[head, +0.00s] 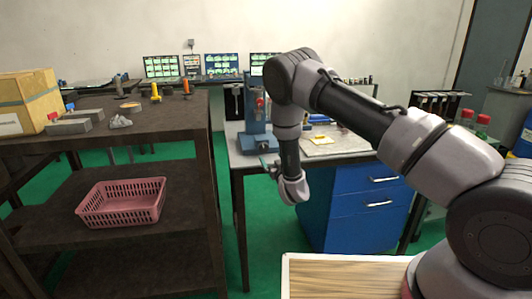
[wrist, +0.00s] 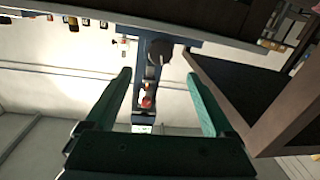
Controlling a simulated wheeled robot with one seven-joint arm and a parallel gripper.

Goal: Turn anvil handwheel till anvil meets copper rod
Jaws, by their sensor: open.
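A blue upright machine (head: 257,135) with a red part (head: 260,102) stands at the left end of the workbench. It also shows in the wrist view (wrist: 158,28), which looks upside down, with a dark round part (wrist: 160,50) and a red part (wrist: 147,102). I cannot tell which part is the anvil handwheel, and I cannot make out the anvil or the copper rod. My gripper (wrist: 156,76) is open and empty, its two green fingers apart with the machine seen beyond them. In the head view its fingers are small and partly hidden beside my wrist.
The workbench (head: 240,160) has blue drawers (head: 365,190) below. A dark shelf unit (head: 160,130) at left holds a cardboard box (head: 25,98), small parts and a pink basket (head: 122,203). Green floor shows between shelf and bench. A wooden top (head: 340,280) lies in front.

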